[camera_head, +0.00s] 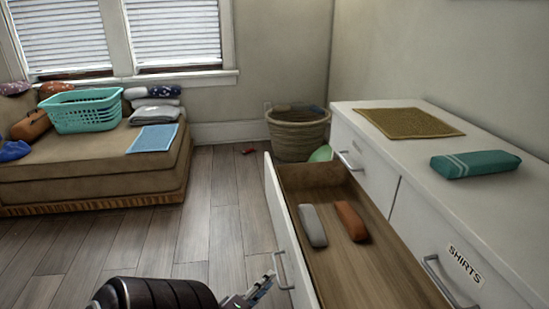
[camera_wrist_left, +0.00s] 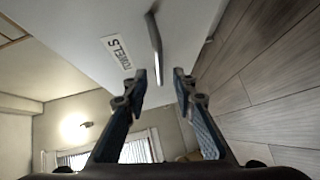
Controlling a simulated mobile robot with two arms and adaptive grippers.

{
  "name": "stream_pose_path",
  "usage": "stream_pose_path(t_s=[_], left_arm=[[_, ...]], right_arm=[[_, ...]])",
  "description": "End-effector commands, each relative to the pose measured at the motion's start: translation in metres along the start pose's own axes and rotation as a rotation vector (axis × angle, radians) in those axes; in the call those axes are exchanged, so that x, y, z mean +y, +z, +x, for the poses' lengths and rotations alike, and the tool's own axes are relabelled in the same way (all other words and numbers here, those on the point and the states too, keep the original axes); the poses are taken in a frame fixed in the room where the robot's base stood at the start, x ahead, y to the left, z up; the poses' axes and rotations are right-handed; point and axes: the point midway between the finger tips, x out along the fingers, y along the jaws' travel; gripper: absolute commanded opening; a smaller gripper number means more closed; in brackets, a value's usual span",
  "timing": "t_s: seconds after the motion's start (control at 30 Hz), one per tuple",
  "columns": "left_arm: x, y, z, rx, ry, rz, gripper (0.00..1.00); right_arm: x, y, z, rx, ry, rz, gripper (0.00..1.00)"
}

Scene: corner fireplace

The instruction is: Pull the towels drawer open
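The towels drawer (camera_head: 345,262) stands pulled out from the white dresser, its inside showing. A grey rolled towel (camera_head: 312,226) and an orange-brown one (camera_head: 351,221) lie in it. Its front carries a metal bar handle (camera_head: 281,270). In the left wrist view the handle (camera_wrist_left: 154,45) and the TOWELS label (camera_wrist_left: 117,52) show on the white drawer front. My left gripper (camera_head: 264,285) is just left of the handle. In the wrist view its fingers (camera_wrist_left: 160,75) are apart, with the handle's near end between the tips; contact is not clear. My right gripper is not in view.
The dresser top (camera_head: 418,163) holds a woven mat (camera_head: 408,122) and a folded teal towel (camera_head: 475,163). A wicker basket (camera_head: 297,135) stands beyond the drawer. A brown couch (camera_head: 95,165) with a turquoise laundry basket (camera_head: 84,110) is far left. The wood floor between is mostly clear.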

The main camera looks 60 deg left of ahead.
Motion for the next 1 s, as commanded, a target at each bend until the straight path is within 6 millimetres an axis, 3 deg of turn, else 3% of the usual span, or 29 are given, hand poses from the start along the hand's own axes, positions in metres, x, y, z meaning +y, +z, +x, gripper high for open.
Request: stream_pose_path(t_s=[0.1,0.33,1.0], left_arm=[[-0.001,0.000,-0.027,-0.001,-0.003,0.000,0.25],[0.000,0.000,-0.057,-0.001,-0.001,0.000,0.25],[0.000,0.000,-0.062,-0.001,0.001,0.000,0.25]], right_arm=[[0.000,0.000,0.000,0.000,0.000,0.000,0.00],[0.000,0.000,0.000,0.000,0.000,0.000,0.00],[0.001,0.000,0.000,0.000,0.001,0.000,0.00]])
